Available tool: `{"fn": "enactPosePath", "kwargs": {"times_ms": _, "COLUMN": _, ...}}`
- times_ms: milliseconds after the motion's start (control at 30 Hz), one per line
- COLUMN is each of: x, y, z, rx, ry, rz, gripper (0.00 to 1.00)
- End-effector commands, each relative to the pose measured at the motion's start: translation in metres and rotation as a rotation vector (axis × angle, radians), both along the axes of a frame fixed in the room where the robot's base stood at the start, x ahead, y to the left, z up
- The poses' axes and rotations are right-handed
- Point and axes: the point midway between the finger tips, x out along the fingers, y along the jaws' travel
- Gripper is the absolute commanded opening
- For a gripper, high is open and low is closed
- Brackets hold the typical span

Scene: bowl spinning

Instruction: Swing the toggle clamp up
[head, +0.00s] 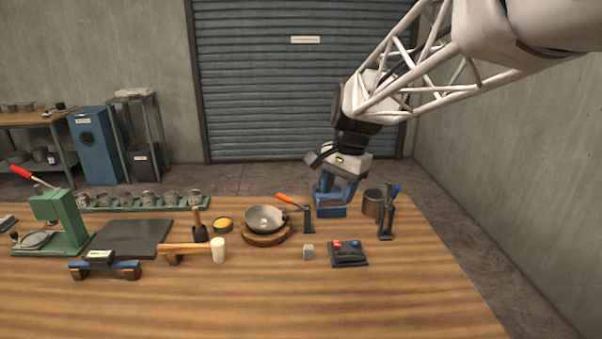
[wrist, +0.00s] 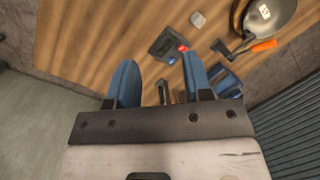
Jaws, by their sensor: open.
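The toggle clamp has an orange handle (head: 286,198) and a dark upright post (head: 308,219), just right of the bowl. Its handle slants up and left toward the bowl's rim. The metal bowl (head: 265,216) sits on a round wooden base (head: 266,239). In the wrist view the orange handle (wrist: 263,45) is at the upper right, beside the bowl (wrist: 268,14). My gripper (head: 334,196) hangs to the right of the clamp, with its blue fingers open and empty. In the wrist view my gripper (wrist: 158,62) is clear of the clamp.
A blue bin (head: 332,211) is right of the clamp, close to my fingers. A metal cup (head: 373,203) and a dark tool holder (head: 386,224) stand further right. A button box (head: 347,253) and a small grey cube (head: 308,252) lie in front.

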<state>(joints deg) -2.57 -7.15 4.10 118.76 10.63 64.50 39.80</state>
Motion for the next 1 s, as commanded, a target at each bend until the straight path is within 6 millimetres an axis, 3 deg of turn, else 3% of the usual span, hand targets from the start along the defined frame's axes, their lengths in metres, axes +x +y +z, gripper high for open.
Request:
{"fn": "enactPosePath", "kwargs": {"times_ms": 167, "x": -0.007, "y": -0.002, "z": 0.001, "rx": -0.004, "ry": -0.008, "rz": 0.015, "gripper": 0.46}}
{"fn": "enactPosePath", "kwargs": {"times_ms": 367, "x": -0.033, "y": -0.008, "z": 0.002, "rx": -0.019, "ry": -0.038, "rz": 0.07, "gripper": 0.46}}
{"fn": "enactPosePath", "kwargs": {"times_ms": 1000, "x": -0.172, "y": -0.04, "z": -0.016, "rx": -0.133, "ry": -0.188, "rz": 0.405, "gripper": 0.46}}
